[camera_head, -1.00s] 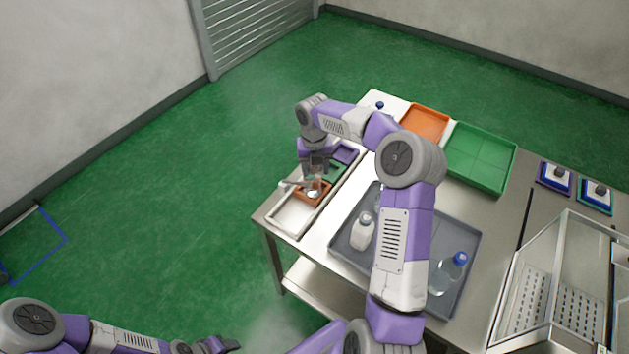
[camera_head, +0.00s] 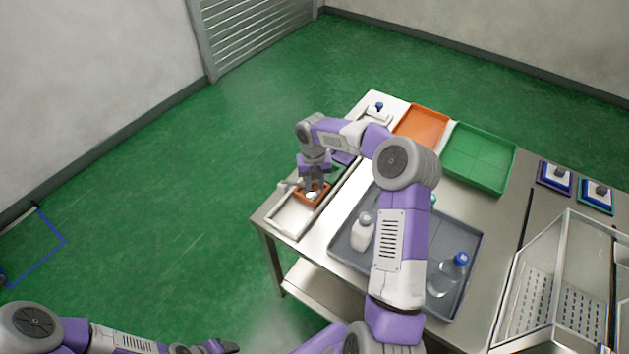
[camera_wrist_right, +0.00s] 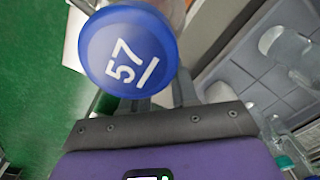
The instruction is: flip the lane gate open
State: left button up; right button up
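My right gripper (camera_head: 313,189) points down at the brown section. In the right wrist view a blue cap marked 57 (camera_wrist_right: 128,45) sits right at the fingers, with a clear body behind it. The gripper appears shut on this bottle, though the contact is hidden. My left gripper (camera_head: 222,346) is low at the bottom edge, its fingers unclear.
Orange (camera_head: 422,126) and green (camera_head: 480,158) trays lie behind. A blue knob (camera_head: 379,106) stands at the far corner. A glass-sided machine (camera_head: 560,285) fills the right.

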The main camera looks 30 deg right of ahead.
grip_shut()
jog(key=p, duration=0.1)
jog(key=r+p, duration=0.1)
jog(key=p, duration=0.1)
jog(key=shift+w+a+r+g, duration=0.2)
jog(key=shift+w+g, duration=0.15)
jog(key=shift+g, duration=0.05)
jog(key=shift+w+a+r+g+h+p, duration=0.1)
jog(key=shift+w+g+h+p, duration=0.2)
jog(key=shift+p, duration=0.3)
